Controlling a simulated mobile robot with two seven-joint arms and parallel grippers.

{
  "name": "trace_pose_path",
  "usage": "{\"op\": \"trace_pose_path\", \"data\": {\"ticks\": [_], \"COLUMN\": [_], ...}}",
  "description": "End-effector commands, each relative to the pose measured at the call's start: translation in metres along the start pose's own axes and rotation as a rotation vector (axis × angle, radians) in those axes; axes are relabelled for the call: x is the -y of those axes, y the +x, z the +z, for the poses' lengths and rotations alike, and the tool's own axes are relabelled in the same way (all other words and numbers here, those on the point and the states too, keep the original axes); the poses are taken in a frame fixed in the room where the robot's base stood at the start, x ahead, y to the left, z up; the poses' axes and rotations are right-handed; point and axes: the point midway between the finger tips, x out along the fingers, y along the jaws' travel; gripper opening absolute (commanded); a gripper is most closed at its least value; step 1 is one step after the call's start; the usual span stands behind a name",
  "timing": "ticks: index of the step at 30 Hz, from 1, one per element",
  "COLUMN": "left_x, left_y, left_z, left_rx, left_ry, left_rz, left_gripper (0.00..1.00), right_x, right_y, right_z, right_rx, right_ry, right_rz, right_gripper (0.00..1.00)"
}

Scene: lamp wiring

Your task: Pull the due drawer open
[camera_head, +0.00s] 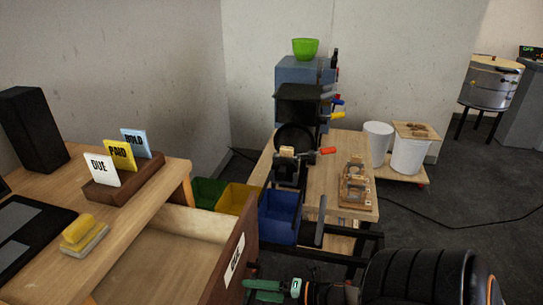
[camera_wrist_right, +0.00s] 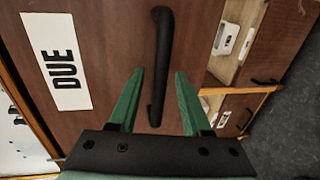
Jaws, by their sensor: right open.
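The due drawer (camera_head: 165,255) is pulled out from the wooden desk, its inside showing in the head view. Its brown front (camera_head: 238,272) carries a white label. In the right wrist view the label (camera_wrist_right: 60,60) reads DUE, and a black bar handle (camera_wrist_right: 162,60) stands to the right of it. My right gripper (camera_head: 252,290) is at the drawer front in the head view. In the wrist view its green fingers (camera_wrist_right: 157,85) are open, one on each side of the handle in the picture, with gaps to both sides. My left gripper is not in view.
The desk holds a card rack (camera_head: 125,180) with DUE, PAID and HOLD cards, a yellow sponge (camera_head: 82,232) and a black speaker (camera_head: 35,128). Blue (camera_head: 280,215), yellow and green bins stand behind the drawer. More compartments (camera_wrist_right: 235,40) with white items show in the wrist view.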

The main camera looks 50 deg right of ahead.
Motion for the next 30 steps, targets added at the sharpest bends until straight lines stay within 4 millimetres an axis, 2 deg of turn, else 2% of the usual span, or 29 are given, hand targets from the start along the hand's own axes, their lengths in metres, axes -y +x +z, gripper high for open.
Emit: {"op": "trace_pose_path", "data": {"ticks": [5,13,18,23,30], "left_x": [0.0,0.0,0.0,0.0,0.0], "left_y": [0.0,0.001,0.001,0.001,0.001], "left_z": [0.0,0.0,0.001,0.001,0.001], "left_rx": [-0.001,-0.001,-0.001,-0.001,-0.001], "left_ry": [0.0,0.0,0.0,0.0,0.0], "left_rz": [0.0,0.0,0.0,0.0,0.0], "left_gripper": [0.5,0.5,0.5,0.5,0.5], "right_x": [0.001,0.001,0.001,0.0,0.0], "right_y": [-0.028,-0.085,-0.11,-0.119,-0.12], "right_z": [0.0,0.0,0.0,0.0,0.0], "right_rx": [0.001,0.001,0.001,0.0,0.0], "right_ry": [0.002,0.002,0.001,0.0,0.0], "right_rz": [-0.004,-0.004,-0.001,0.0,0.001], "right_gripper": [0.48,0.48,0.48,0.48,0.48]}}
